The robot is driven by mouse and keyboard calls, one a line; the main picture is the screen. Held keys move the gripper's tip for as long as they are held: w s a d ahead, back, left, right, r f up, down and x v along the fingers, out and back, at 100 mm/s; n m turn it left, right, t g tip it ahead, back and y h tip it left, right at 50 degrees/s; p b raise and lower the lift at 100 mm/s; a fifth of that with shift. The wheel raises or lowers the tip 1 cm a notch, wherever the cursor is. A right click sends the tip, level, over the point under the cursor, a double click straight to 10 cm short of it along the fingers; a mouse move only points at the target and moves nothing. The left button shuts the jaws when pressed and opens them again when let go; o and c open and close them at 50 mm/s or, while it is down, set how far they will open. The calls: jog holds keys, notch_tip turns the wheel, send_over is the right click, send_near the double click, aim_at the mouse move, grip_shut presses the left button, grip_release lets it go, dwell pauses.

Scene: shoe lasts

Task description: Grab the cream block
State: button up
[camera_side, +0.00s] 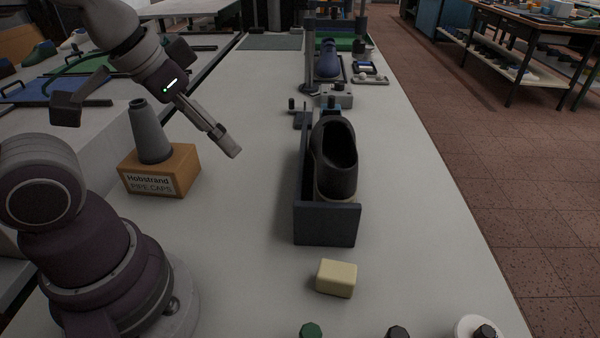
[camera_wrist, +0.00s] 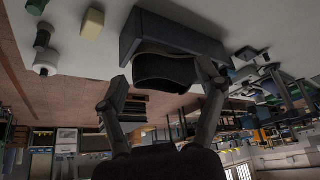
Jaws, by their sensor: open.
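The cream block (camera_side: 336,278) lies on the pale worktop in front of the dark open-sided holder. It also shows in the wrist view (camera_wrist: 93,24), at the upper left, apart from my fingers. My gripper (camera_side: 232,150) is in the air to the left of the holder, up and to the left of the block in the side view. In the wrist view my gripper (camera_wrist: 165,85) has its two fingers spread apart with nothing held between them.
A dark holder (camera_side: 327,225) with a black shoe (camera_side: 335,160) stands behind the block. A tan box (camera_side: 190,165) with a grey cone (camera_side: 150,132) is at left. Dark and green knobs (camera_side: 311,330) line the front edge. The worktop left of the block is clear.

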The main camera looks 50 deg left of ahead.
jog(key=w+d+f+m+g, duration=0.2)
jog(key=w+d+m+g, duration=0.1)
jog(key=w+d+m, duration=0.25)
jog(key=m+g, duration=0.2)
jog(key=m, duration=0.2)
send_over(338, 270)
notch_tip(338, 270, down, 6)
jog(key=f, duration=0.1)
jog(key=d+f+m, duration=0.1)
jog(key=shift+f+g, duration=0.3)
jog(key=f, duration=0.7)
jog(key=a+f, duration=0.1)
jog(key=f, duration=0.2)
jog(key=shift+f, duration=0.2)
jog(key=c, duration=1.3)
jog(key=shift+o, duration=0.2)
jog(key=shift+r, duration=0.1)
